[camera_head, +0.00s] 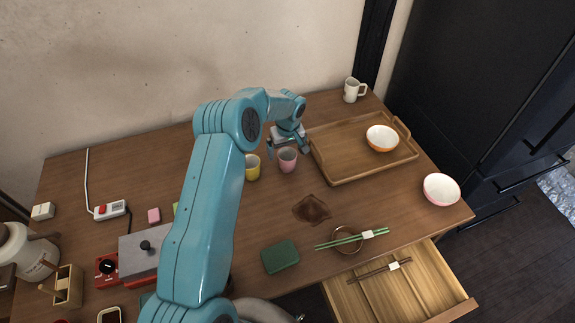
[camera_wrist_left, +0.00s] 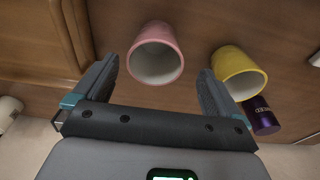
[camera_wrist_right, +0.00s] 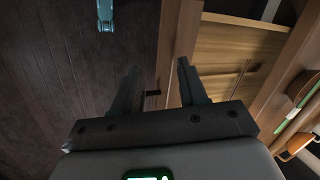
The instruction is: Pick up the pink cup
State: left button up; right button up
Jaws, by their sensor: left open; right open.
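The pink cup (camera_head: 287,161) stands upright on the wooden table, just in front of my left gripper (camera_head: 287,148) in the head view. In the left wrist view the pink cup (camera_wrist_left: 155,52) shows its open mouth, between and just ahead of the fingertips of my left gripper (camera_wrist_left: 157,70). That gripper is open, with a finger to each side of the cup; I cannot tell whether either touches it. My right gripper (camera_wrist_right: 159,67) is open and empty in the right wrist view, facing the dark floor and the open drawer. It is not seen in the head view.
A yellow cup (camera_head: 252,168) stands close left of the pink cup, with a purple can (camera_wrist_left: 261,115) beside it. A wooden tray (camera_head: 345,167) with an orange bowl (camera_head: 382,138) is to the right. A white mug (camera_head: 353,90) stands behind. An open drawer (camera_head: 430,283) juts out in front.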

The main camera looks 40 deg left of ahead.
aim_at(287, 158)
pick_arm(q)
jog(key=shift+s+d+f, duration=0.1)
jog(key=shift+d+f, duration=0.1)
jog(key=shift+f, duration=0.25)
jog(key=f, duration=0.1)
jog(key=f+b, duration=0.1)
jog(key=f, duration=0.1)
jog(key=w+f, duration=0.1)
jog(key=shift+w+a+f, duration=0.1)
jog(key=shift+a+f, duration=0.2)
jog(key=shift+a, duration=0.05)
jog(key=shift+s+d+r, duration=0.1)
jog(key=shift+s+r, duration=0.15)
jog(key=shift+r, duration=0.05)
jog(key=shift+w+f, duration=0.15)
jog(key=shift+f, duration=0.05)
jog(key=c, duration=1.2)
jog(key=shift+o, duration=0.2)
jog(key=shift+r, duration=0.1)
